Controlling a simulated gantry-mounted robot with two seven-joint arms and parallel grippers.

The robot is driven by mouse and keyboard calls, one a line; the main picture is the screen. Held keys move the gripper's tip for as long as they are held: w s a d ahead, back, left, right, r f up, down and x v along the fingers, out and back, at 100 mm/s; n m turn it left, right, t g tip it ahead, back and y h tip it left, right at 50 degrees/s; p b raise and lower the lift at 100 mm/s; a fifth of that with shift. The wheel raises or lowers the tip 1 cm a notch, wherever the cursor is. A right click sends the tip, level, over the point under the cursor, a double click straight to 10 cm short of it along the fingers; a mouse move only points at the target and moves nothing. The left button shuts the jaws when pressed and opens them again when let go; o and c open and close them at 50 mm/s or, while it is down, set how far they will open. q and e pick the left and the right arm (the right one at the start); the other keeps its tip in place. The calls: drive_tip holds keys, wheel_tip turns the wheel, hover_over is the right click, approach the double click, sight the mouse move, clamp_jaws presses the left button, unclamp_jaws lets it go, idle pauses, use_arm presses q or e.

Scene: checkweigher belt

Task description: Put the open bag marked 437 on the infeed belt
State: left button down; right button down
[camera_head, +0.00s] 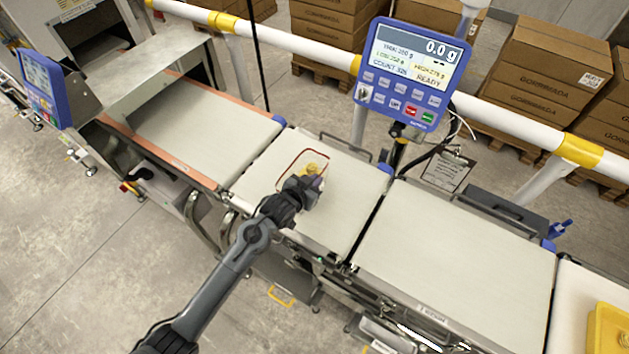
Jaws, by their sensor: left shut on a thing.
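A clear bag with a red rim (293,160) and yellow contents is at the short middle belt (262,185). My left gripper (308,186) reaches it from the front and is shut on it, covering its near right part. I cannot tell whether the bag rests on this belt or hangs just above it. No number on the bag is legible. Belts run in a line: one with orange edges (215,143) at left, this middle one, and a larger one (455,262) at right. Which is the infeed belt is not labelled legibly. My right gripper is not in view.
A blue display (412,75) reading 0.0 g stands behind the belts. A white guard rail (310,50) runs behind, with cartons (540,70) beyond. A yellow bin (608,332) sits at far right. A metal hood (160,70) covers the left belt's far end. The right belt is bare.

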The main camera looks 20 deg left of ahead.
use_arm(q)
drive_tip(key=shift+f, duration=0.1)
drive_tip(key=c, duration=1.3)
unclamp_jaws()
drive_tip(key=shift+o, duration=0.2)
drive_tip(key=shift+s+a+r, duration=0.1)
drive_tip(key=shift+s+r, duration=0.3)
drive_tip(key=p+v, duration=0.1)
drive_tip(key=v, duration=1)
drive_tip(key=s+a+f+g+y, duration=0.1)
drive_tip(key=s+g, duration=0.3)
drive_tip(key=s, duration=0.8)
drive_tip(key=s+a+f+n+g+y, duration=0.1)
drive_tip(key=s+f+g, duration=0.3)
drive_tip(key=s, duration=0.9)
drive_tip(key=shift+s, duration=0.25)
